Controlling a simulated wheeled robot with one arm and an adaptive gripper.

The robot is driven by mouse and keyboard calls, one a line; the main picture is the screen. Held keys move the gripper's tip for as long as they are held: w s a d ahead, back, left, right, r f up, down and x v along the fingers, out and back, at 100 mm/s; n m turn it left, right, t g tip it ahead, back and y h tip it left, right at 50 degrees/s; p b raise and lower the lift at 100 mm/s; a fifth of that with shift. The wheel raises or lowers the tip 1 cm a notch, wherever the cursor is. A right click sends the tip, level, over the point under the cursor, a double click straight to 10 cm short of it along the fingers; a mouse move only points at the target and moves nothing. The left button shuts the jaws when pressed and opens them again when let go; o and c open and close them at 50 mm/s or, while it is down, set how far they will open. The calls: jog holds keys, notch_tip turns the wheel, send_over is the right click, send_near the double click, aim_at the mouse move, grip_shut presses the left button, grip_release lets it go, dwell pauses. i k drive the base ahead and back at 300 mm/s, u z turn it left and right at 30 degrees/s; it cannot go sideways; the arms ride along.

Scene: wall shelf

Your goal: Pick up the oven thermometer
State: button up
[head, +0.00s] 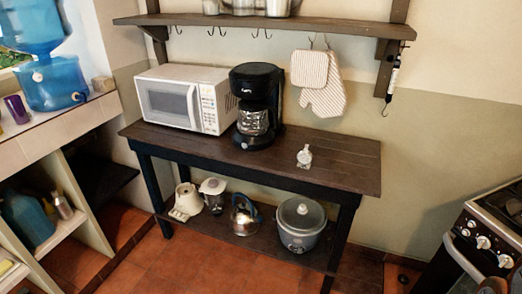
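A small silvery-white object that looks like the oven thermometer (304,156) stands upright on the dark wooden table (345,172), right of the middle and near the front edge. Its dial is too small to read. Bare wood surrounds it and nothing covers it. I cannot make out my gripper in the head view.
A black coffee maker (256,105) and a white microwave (186,98) stand left of it on the table. A wall shelf (330,28) with hooks and hanging mitts (321,88) is above. A stove (487,235) is at right. Red floor is free in front.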

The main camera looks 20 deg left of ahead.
aim_at(304, 157)
jog(key=u, duration=0.75)
jog(key=i, duration=0.65)
jog(key=u, duration=0.75)
jog(key=i, duration=0.5)
jog(key=z, duration=0.05)
